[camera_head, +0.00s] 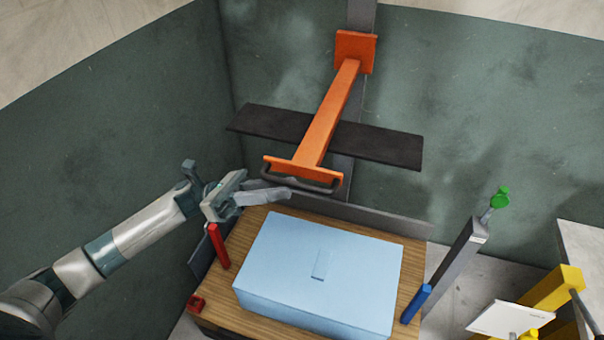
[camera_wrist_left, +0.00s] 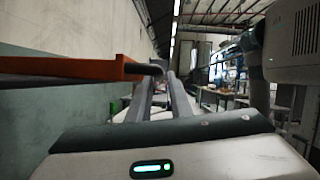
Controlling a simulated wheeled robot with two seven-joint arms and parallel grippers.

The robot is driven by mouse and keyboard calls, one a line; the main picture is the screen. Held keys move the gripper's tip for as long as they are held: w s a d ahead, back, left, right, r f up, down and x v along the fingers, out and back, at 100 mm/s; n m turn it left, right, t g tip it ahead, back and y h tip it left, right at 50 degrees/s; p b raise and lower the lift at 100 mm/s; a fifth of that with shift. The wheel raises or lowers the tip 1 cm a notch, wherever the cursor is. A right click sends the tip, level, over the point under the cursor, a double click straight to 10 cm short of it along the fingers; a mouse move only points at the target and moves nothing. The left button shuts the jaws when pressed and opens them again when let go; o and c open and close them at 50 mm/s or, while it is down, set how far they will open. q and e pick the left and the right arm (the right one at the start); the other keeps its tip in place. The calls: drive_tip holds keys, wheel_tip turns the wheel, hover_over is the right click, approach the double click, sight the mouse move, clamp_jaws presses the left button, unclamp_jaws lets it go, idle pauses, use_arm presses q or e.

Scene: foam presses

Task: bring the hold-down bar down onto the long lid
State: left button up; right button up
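The orange hold-down bar (camera_head: 328,118) is raised and slopes from its mount on the back wall toward me. A dark bow handle (camera_head: 305,182) is on its front crosspiece. The crosspiece also shows in the left wrist view (camera_wrist_left: 75,68). The long lid appears to be the light blue block (camera_head: 345,262) with a small raised grip, lying below the bar on a wooden stand. My left gripper (camera_head: 285,191) is at the left part of the handle, its fingers apart and pointing right. Contact with the handle is unclear. My right gripper is not in view.
A long black plate (camera_head: 380,143) crosses behind the bar. A red post (camera_head: 219,246) and a blue post (camera_head: 416,303) flank the block. A grey post with a green knob (camera_head: 499,197) and yellow parts (camera_head: 553,288) stand at right. The space between bar and block is clear.

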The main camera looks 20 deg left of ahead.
sight(296, 183)
use_arm(q)
drive_tip(key=p+x, duration=0.1)
drive_tip(key=x, duration=0.3)
drive_tip(key=shift+r+p, duration=0.2)
drive_tip(key=shift+p, duration=0.2)
drive_tip(key=shift+d, duration=0.6)
clamp_jaws()
